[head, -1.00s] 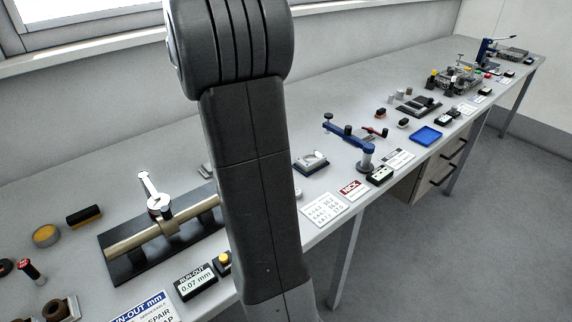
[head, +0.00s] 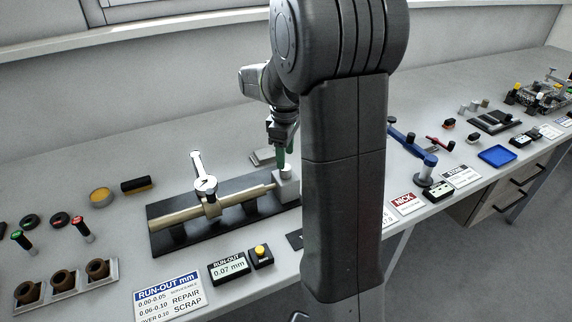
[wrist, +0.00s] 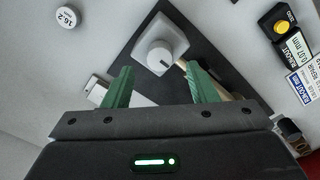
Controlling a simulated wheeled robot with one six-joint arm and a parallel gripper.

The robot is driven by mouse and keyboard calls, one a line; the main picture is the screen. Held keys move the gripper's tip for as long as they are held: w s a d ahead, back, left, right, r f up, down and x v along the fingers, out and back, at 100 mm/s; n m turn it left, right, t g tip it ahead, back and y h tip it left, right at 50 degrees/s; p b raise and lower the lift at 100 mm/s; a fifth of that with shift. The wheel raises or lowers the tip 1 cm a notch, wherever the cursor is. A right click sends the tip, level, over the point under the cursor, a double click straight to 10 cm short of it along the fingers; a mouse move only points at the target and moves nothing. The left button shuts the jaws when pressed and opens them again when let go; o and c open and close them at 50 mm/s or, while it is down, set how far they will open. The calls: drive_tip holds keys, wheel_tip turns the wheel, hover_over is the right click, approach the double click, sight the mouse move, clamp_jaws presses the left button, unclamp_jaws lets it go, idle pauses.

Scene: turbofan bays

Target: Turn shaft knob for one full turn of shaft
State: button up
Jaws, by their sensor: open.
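The shaft knob (wrist: 158,58) is pale and round with a dark index line, on a square block. In the head view the knob (head: 286,169) tops the pale block at the right end of the brass shaft (head: 238,199). The shaft lies on a black base (head: 164,240). My gripper (wrist: 158,66) has two green fingers, open and empty, one to each side of the knob as the wrist view sees it. In the head view my gripper (head: 280,160) points down just above the knob. I cannot tell the exact height gap.
A dial gauge (head: 205,185) stands over the shaft. In front are a run-out display (head: 229,268) reading 0.07 mm, a yellow button (head: 261,251) and a run-out card (head: 170,297). A flat grey item (head: 262,158) lies behind the block. My arm hides part of the bench.

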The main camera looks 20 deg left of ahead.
sight(285, 171)
drive_tip(key=shift+f, duration=2.25)
drive_tip(key=shift+c, duration=0.2)
drive_tip(key=c, duration=0.9)
